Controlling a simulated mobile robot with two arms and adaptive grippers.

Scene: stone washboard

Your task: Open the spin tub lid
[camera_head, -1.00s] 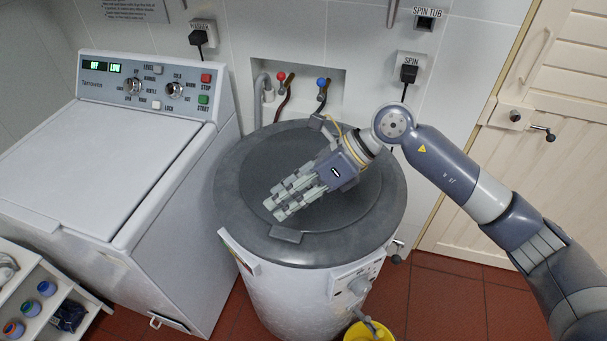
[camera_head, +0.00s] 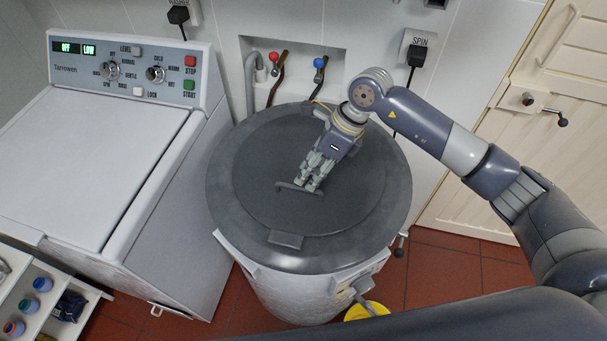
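The spin tub (camera_head: 300,295) is a round, pale drum in the middle of the head view. Its dark grey round lid (camera_head: 350,215) lies flat and closed on top, with a small tab (camera_head: 286,240) at the front edge. A thin dark bar (camera_head: 287,186), which looks like a handle, crosses the lid near its middle. My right gripper (camera_head: 312,184) is over the lid, fingers pointing down and to the front. Its fingertips are at the bar; I cannot tell whether they touch or grip it. My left gripper is out of view.
A white washer (camera_head: 85,165) stands close on the left. Pipes with a red tap (camera_head: 273,57) and a blue tap (camera_head: 319,62) are in the wall recess behind. A yellow bucket (camera_head: 366,311) is on the floor in front. A cream door (camera_head: 505,170) is at the right.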

